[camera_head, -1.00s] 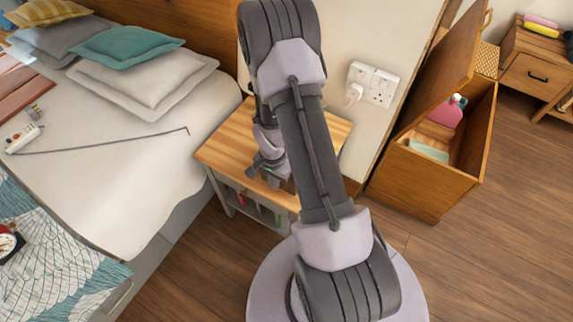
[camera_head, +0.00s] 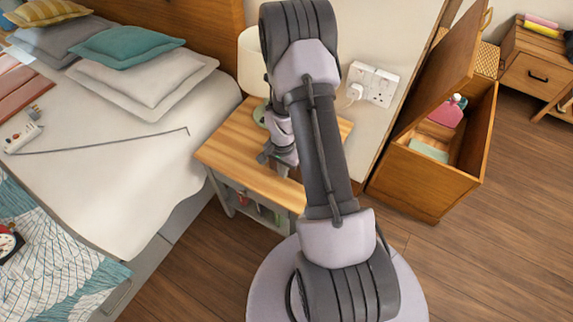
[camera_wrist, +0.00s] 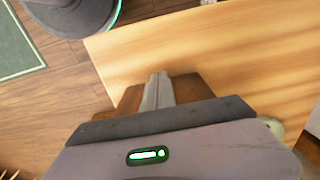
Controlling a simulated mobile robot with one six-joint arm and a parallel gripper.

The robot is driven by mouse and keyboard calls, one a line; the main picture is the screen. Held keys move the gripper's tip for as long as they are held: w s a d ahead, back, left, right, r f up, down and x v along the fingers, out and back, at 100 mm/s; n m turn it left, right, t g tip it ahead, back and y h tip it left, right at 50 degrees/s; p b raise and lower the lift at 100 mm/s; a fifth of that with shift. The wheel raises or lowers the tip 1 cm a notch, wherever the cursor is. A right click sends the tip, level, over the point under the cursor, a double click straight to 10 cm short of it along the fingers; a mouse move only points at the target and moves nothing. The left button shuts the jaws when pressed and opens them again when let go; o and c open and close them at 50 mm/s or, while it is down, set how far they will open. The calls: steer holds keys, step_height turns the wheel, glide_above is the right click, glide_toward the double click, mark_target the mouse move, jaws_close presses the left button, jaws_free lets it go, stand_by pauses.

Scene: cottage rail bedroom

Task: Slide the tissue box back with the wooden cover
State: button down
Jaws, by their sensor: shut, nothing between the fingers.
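My gripper (camera_wrist: 158,90) is shut and empty over the bedside table (camera_wrist: 230,50). In the wrist view a darker brown wooden piece (camera_wrist: 188,88) shows on both sides of the fingers. It may be the tissue box's wooden cover, but my gripper hides most of it. I cannot tell whether the fingers touch it. In the head view my gripper (camera_head: 265,154) is over the table's middle (camera_head: 235,145), and no tissue box can be made out past my arm.
A white lamp (camera_head: 251,62) stands at the table's back. The bed (camera_head: 110,180) is at left. The table's front left is clear.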

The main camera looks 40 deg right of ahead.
steer(key=shift+w+d+b, duration=0.25)
steer(key=shift+w+d, duration=0.45)
steer(key=shift+d, duration=1.35)
steer(key=shift+w+d+b, duration=0.25)
steer(key=shift+w+d, duration=0.45)
steer(key=shift+d, duration=1.4)
steer(key=shift+w+d+b, duration=0.25)
steer(key=shift+w+d, duration=0.45)
steer(key=shift+d, duration=1.35)
steer(key=shift+s+a+r+p, duration=0.2)
steer(key=shift+a+r+p, duration=0.45)
steer(key=shift+r+p, duration=0.75)
steer(key=shift+s+a+r+p, duration=0.25)
steer(key=shift+a+r+p, duration=0.45)
steer(key=shift+r, duration=1.25)
steer(key=shift+s+a+r+p, duration=0.2)
steer(key=shift+a+r+p, duration=0.4)
steer(key=shift+r+p, duration=0.8)
steer(key=shift+r, duration=0.25)
